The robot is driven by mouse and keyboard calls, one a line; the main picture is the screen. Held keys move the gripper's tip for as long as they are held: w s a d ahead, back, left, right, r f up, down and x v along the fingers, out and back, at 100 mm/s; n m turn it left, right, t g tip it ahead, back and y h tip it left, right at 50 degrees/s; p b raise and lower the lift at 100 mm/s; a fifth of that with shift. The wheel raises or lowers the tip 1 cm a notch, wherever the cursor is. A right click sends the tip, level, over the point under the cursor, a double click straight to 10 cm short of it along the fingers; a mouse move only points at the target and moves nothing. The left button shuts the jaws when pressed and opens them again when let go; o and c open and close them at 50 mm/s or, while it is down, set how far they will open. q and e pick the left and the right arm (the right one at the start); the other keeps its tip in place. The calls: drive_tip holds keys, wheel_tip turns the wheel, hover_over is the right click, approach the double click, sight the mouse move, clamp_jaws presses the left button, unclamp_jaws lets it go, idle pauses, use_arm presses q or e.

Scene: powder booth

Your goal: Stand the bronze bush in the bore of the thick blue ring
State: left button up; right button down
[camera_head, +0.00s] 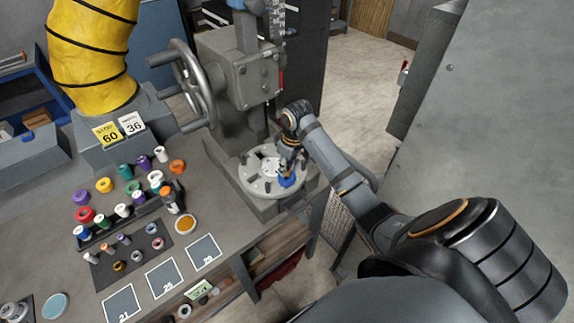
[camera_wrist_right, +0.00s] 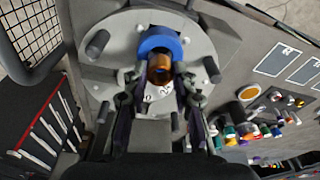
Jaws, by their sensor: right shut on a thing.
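The thick blue ring (camera_head: 287,182) lies on the round grey table of the press, near its right front edge. It also shows in the right wrist view (camera_wrist_right: 160,39). My right gripper (camera_head: 288,163) is at the ring. In the right wrist view, the bronze bush (camera_wrist_right: 160,69) is between the fingertips of the right gripper (camera_wrist_right: 160,84), which is shut on it. The bush overlaps the near side of the ring in that view. Whether its lower end is inside the bore or above it, I cannot tell. My left gripper is not in view.
Pegs stand up around the ring on the press table (camera_head: 245,184). The press column (camera_head: 238,115) and handwheel (camera_head: 188,85) rise behind and left. Several coloured spools, a dark mat (camera_head: 158,258) and numbered squares lie on the bench at left.

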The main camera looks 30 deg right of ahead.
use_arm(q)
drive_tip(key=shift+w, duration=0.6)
use_arm(e)
drive_tip(key=shift+f, duration=0.4)
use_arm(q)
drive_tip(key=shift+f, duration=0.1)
use_arm(e)
drive_tip(key=shift+f, duration=0.4)
drive_tip(key=c, duration=1)
unclamp_jaws()
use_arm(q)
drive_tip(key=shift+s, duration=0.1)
use_arm(e)
wheel_tip(320, 180, up, 7)
drive_tip(key=s, duration=0.1)
drive_tip(key=shift+d+r, duration=0.15)
drive_tip(key=shift+d, duration=0.05)
